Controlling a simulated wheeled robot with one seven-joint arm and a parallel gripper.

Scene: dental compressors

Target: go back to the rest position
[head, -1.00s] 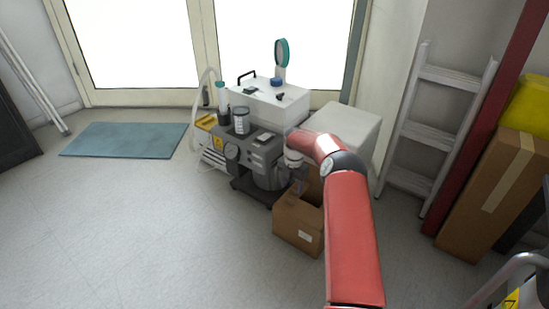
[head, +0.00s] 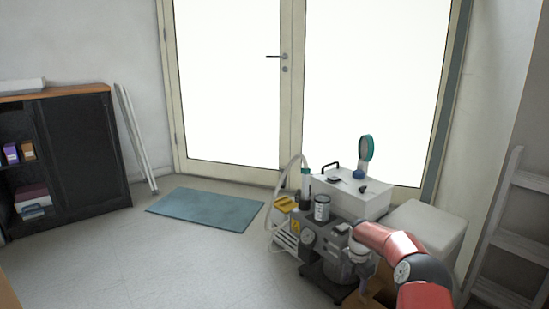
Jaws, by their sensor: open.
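My red arm reaches in from the bottom right of the head view. It ends at my gripper (head: 364,290), which points down beside the grey compressor unit (head: 322,252), above the cardboard box at the bottom edge. The fingers are small and partly lost against the box and machine. I see nothing held in them. The compressor carries a dark-lidded jar (head: 321,208) and gauges on its front. A white case (head: 348,194) with a black handle stands behind it.
A white box (head: 424,226) stands right of the compressor, near a ladder (head: 508,225). The cardboard box (head: 378,291) is cut off below. A blue mat (head: 207,208) lies before the glass doors (head: 228,80). A dark cabinet (head: 85,155) stands left. The floor at left is free.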

